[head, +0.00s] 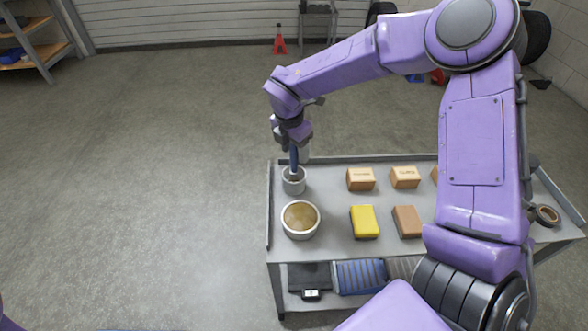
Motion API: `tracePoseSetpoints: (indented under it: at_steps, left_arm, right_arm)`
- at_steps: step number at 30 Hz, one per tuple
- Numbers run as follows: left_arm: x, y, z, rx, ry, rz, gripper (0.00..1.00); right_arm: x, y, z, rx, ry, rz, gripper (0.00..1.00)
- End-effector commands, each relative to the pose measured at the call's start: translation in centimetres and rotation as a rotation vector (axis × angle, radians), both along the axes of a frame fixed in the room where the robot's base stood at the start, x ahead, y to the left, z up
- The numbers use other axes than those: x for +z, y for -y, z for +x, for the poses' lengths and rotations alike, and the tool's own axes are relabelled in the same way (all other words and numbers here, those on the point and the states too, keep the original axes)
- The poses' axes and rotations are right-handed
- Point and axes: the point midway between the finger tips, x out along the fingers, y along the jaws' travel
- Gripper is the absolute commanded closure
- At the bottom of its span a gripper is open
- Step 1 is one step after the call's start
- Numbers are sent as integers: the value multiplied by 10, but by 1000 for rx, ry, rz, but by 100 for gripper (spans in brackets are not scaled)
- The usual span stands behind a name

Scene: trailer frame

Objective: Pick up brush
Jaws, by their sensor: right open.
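The brush (294,160) shows as a dark blue handle standing upright in a small grey cup (294,186) at the left end of the cart. Its lower end is hidden in the cup. My right gripper (294,143) points down over the cup, at the top of the handle. It is open; I cannot tell whether its fingers touch the handle or are on both sides of it. My left gripper is not in view.
The grey cart top (335,220) has a raised rim. A round tub (300,219) stands in front of the cup. Small boxes (360,179), a yellow sponge-like block (364,222), a brown block (408,222) and a tape roll (547,215) stand to the right. Floor on the left is clear.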

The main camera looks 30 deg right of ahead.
Motion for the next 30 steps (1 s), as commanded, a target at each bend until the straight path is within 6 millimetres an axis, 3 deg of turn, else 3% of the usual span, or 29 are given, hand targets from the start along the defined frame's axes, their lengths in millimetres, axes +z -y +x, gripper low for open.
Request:
tracePoseSetpoints:
  at_steps: [7,12,23,30]
  left_arm:
    - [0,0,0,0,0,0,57]
    - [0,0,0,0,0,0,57]
    - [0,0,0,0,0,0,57]
    - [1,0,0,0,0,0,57]
  right_arm:
    - [-3,0,0,0,1,0,47]
    - [-3,0,0,0,1,0,100]
    - [1,0,1,-1,2,0,100]
    - [32,0,1,-1,6,1,100]
